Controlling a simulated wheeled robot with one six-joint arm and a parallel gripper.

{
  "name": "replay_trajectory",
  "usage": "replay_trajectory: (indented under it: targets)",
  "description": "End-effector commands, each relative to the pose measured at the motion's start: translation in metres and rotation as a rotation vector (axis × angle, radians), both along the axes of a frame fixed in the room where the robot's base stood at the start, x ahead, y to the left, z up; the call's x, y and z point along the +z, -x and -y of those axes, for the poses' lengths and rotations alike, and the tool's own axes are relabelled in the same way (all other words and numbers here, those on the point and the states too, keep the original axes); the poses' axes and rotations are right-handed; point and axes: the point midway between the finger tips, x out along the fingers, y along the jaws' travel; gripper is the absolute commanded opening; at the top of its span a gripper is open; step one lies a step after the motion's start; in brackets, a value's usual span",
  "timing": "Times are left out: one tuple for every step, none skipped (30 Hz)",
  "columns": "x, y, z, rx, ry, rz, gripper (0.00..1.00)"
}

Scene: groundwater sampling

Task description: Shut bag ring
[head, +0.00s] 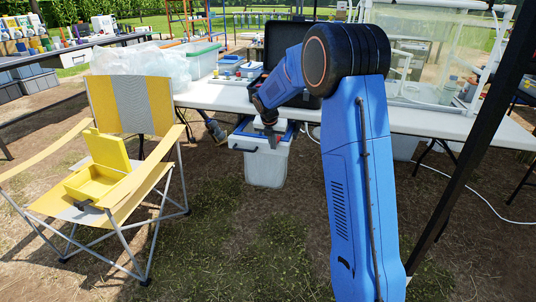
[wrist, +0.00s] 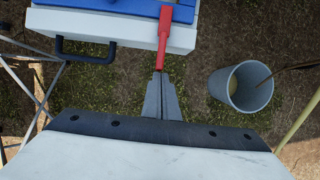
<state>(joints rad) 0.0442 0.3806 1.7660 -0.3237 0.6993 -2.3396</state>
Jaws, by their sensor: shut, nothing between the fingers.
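My gripper (wrist: 161,85) is shut and empty in the wrist view. Its fingertips are just below the lower end of a red handle-like piece (wrist: 163,35); whether they touch it I cannot tell. The red piece lies over the edge of a white cooler (wrist: 180,37) with a blue lid. In the head view my gripper (head: 270,130) is at the front of the cooler (head: 266,166), below the table edge. I cannot make out a bag ring for certain in either view. A clear plastic bag (head: 145,62) lies on the table at the left.
A grey bucket (wrist: 241,87) stands right of my gripper in the wrist view. A yellow folding chair (head: 130,115) with an open yellow box (head: 98,175) is at the left. A white table (head: 215,97) is above the cooler. Grass before the cooler is clear.

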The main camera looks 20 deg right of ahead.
Motion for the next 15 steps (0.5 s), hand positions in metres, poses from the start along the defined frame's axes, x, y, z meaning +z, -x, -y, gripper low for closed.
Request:
replay_trajectory:
  targets:
    - [-0.001, -0.010, 0.008, -0.003, 0.000, 0.001, 0.00]
    - [-0.001, -0.016, 0.012, -0.002, 0.001, 0.001, 0.00]
    - [-0.001, -0.023, 0.017, -0.002, 0.001, 0.001, 0.00]
    - [0.000, -0.029, 0.021, -0.003, 0.000, 0.002, 0.00]
    - [-0.001, -0.034, 0.025, -0.003, 0.000, 0.001, 0.00]
    - [-0.001, -0.040, 0.029, -0.002, 0.000, 0.001, 0.00]
    - [-0.001, -0.044, 0.032, -0.002, -0.001, 0.000, 0.00]
    - [0.000, -0.047, 0.034, -0.002, 0.000, 0.001, 0.00]
    - [0.000, -0.052, 0.038, -0.001, 0.000, 0.001, 0.00]
    - [-0.001, -0.055, 0.040, -0.001, 0.001, 0.000, 0.00]
    - [-0.001, -0.058, 0.042, 0.000, 0.001, 0.001, 0.00]
    - [0.000, -0.061, 0.044, -0.001, 0.001, 0.002, 0.00]
    - [0.000, -0.063, 0.046, -0.001, 0.001, 0.002, 0.00]
    - [0.000, -0.064, 0.047, -0.001, 0.000, 0.001, 0.00]
    - [0.000, -0.066, 0.048, -0.001, 0.000, 0.001, 0.00]
